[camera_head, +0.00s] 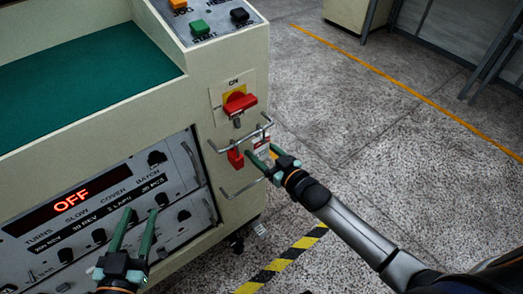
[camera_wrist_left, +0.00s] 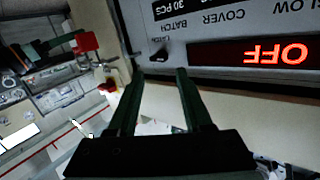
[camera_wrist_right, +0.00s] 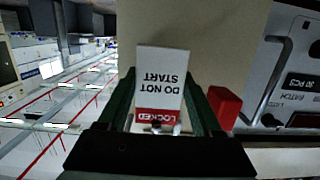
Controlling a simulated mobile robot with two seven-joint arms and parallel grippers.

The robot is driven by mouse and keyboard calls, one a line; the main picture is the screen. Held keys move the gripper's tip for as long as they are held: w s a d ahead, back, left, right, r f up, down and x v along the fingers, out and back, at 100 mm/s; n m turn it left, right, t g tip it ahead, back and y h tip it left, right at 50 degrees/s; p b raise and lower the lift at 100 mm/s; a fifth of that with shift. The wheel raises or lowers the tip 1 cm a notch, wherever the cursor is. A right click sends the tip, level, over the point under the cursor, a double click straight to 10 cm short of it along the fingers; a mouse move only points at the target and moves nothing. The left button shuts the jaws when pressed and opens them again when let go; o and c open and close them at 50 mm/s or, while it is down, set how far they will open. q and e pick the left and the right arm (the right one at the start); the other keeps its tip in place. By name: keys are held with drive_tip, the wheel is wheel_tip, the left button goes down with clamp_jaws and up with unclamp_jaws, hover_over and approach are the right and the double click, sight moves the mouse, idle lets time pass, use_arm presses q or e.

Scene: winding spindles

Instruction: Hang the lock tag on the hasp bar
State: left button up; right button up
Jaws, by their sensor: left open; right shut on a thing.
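The lock tag (camera_wrist_right: 160,78) is a white plate reading "DO NOT START" with a red "LOCKED" band. My right gripper (camera_wrist_right: 163,100) is shut on it. In the head view the tag (camera_head: 262,143) is held upright at the right end of a grey metal bar (camera_head: 222,149) below the red switch; this looks like the hasp bar. I cannot tell whether tag and bar touch. A red padlock (camera_head: 235,158) hangs by the bar, left of the tag; it also shows in the right wrist view (camera_wrist_right: 224,106). My left gripper (camera_head: 140,220) is open and empty before the control panel.
A red rotary switch (camera_head: 240,103) on a yellow plate sits above the bar. A second bar (camera_head: 243,189) sticks out below. The panel display (camera_head: 72,202) reads OFF. Green and black buttons (camera_head: 200,27) are on top. The floor to the right is clear.

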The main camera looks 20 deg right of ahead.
drive_tip(key=o, duration=1.3)
use_arm(q)
drive_tip(key=shift+f, duration=0.2)
use_arm(e)
drive_tip(key=shift+s, duration=0.1)
drive_tip(key=shift+s+d, duration=0.15)
drive_tip(key=shift+s, duration=0.05)
drive_tip(key=p+v, duration=0.1)
drive_tip(key=v, duration=0.3)
drive_tip(key=shift+s+r+p, duration=0.15)
drive_tip(key=shift+s+p, duration=0.1)
drive_tip(key=shift+p, duration=0.1)
use_arm(q)
drive_tip(key=s+f+n+g, duration=0.1)
drive_tip(key=s+f+g, duration=0.2)
drive_tip(key=f, duration=0.4)
drive_tip(key=s+f+g+y+p, duration=0.1)
drive_tip(key=s+f+g, duration=0.3)
drive_tip(key=f, duration=0.2)
drive_tip(key=shift+s+d+f+n+p, duration=0.15)
drive_tip(key=shift+s+f+n+p, duration=0.15)
drive_tip(key=shift+s+f+n, duration=0.1)
use_arm(e)
drive_tip(key=shift+v, duration=3.65)
